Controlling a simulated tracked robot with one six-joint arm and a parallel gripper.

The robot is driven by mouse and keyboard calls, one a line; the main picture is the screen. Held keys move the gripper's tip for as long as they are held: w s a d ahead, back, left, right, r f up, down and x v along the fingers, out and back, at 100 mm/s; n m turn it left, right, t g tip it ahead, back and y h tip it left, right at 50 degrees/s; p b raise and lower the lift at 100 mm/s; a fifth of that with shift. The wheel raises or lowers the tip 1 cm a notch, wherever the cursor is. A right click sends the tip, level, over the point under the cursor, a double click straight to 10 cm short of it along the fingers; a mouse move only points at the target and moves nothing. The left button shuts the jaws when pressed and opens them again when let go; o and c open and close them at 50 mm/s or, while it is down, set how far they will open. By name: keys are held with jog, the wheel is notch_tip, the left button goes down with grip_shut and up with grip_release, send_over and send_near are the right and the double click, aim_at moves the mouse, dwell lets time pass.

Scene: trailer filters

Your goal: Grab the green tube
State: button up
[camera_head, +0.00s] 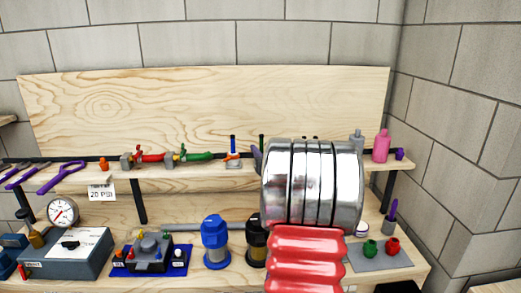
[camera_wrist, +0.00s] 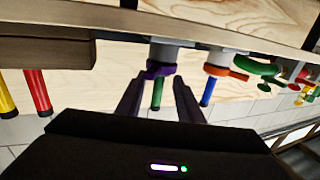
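The green tube (camera_wrist: 157,93) is thin and straight, beside a purple valve handle (camera_wrist: 159,69) on a grey fitting. In the wrist view it appears between the two open fingers of my gripper (camera_wrist: 158,88), with a gap on each side. Neither finger visibly touches it, and I cannot tell the exact depth between them. In the head view only the dark green top of the tube (camera_head: 262,142) shows above the shelf, just left of my silver arm. My arm hides the gripper there.
A blue tube (camera_wrist: 208,92) with an orange handle (camera_wrist: 216,70) stands close beside it. Red (camera_wrist: 38,90) and yellow (camera_wrist: 7,97) tubes are at the wrist view's left. The shelf (camera_head: 335,187) carries red (camera_head: 150,157) and green (camera_head: 197,156) fittings and a pink bottle (camera_head: 381,146).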

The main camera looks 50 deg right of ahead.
jog(key=shift+w, duration=0.1)
jog(key=shift+x, duration=2.5)
jog(key=shift+d, duration=0.1)
jog(key=shift+c, duration=0.4)
grip_shut()
